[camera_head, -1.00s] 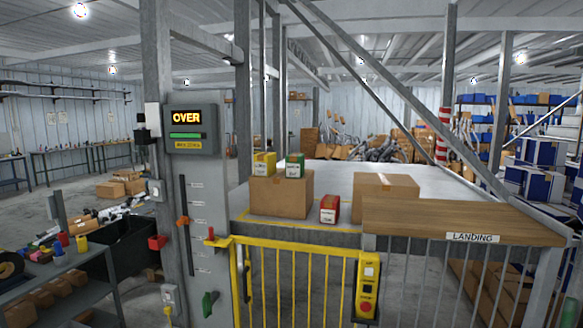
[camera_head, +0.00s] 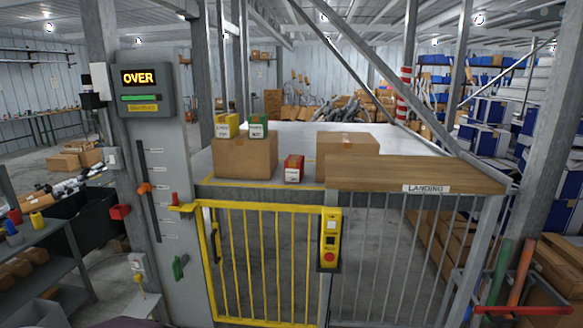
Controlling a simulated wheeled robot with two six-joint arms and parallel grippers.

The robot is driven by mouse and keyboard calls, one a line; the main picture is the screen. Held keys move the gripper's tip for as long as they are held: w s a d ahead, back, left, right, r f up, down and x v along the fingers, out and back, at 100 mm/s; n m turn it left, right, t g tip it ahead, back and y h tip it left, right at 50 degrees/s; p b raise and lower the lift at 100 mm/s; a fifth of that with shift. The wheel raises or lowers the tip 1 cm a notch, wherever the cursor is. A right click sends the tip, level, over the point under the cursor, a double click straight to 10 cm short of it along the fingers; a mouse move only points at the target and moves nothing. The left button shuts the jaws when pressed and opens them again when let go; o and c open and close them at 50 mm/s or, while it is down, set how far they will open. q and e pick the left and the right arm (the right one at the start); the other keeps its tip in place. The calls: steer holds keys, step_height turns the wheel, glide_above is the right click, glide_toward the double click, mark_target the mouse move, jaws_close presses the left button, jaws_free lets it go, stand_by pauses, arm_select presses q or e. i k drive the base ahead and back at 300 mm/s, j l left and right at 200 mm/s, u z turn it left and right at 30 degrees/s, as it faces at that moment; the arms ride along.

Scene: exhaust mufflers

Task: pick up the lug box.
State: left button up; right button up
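Three small labelled boxes are in the head view, and their print is too small to read surely, so I cannot tell which one is the lug box. A yellow box (camera_head: 227,126) and a green box (camera_head: 258,127) stand side by side on top of a brown cardboard carton (camera_head: 245,158). A red box (camera_head: 293,169) with a white label stands on the lift platform (camera_head: 300,138), right of that carton and near the front edge. Neither of my grippers is in view.
A yellow barred gate (camera_head: 265,262) closes the front below the platform. A control box (camera_head: 330,240) is on its right post. A wooden shelf marked LANDING (camera_head: 415,173) lies to the right, before a second carton (camera_head: 345,143). A display (camera_head: 138,78) reads OVER.

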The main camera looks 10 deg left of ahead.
mark_target(227, 125)
steer(key=i+j, duration=1.95)
steer(key=k+j, duration=0.05)
steer(key=j, duration=0.05)
